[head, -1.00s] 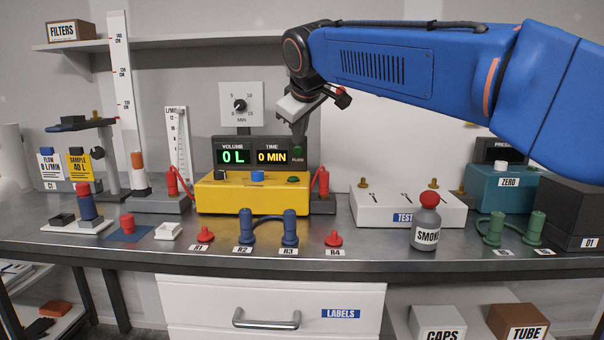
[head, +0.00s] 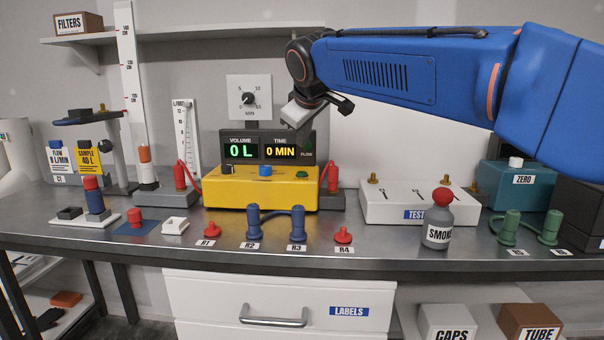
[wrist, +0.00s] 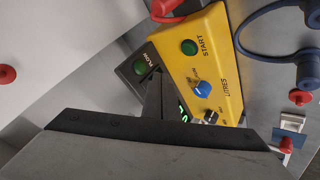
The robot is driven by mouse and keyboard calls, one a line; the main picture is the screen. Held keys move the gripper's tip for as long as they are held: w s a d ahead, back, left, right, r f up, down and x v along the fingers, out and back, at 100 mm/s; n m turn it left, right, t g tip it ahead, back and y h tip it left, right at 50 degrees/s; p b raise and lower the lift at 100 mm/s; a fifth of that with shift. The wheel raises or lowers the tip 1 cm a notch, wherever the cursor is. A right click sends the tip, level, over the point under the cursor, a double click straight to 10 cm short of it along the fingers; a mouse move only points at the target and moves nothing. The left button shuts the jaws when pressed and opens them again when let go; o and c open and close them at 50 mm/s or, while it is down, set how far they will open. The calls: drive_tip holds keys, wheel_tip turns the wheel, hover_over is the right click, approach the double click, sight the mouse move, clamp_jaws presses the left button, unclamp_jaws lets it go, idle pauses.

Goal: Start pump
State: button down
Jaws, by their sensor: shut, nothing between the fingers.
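The yellow pump unit (head: 240,192) stands mid-bench, with a dark display (head: 243,151) behind it reading 0 L and 0 MIN. On its top are a black knob (head: 228,169), a blue knob (head: 265,170) and a green button (head: 302,174). In the wrist view the green button (wrist: 189,47) is labelled START, beside the blue knob (wrist: 202,89) labelled LITRES. A green FLOW lamp (wrist: 140,67) shows there on the display housing.
Red plugs on grey blocks (head: 331,188) flank the pump. Red and blue connectors (head: 298,225) stand along the front. A white test box (head: 400,205) and the smoke bottle (head: 437,228) are to the right. A timer dial (head: 249,98) is behind the display.

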sight(303, 173)
drive_tip(key=shift+f, duration=2.7)
drive_tip(key=shift+f, duration=0.8)
idle(0.7)
drive_tip(key=shift+r, duration=0.85)
drive_tip(key=shift+r, duration=0.1)
drive_tip(key=shift+r, duration=2.4)
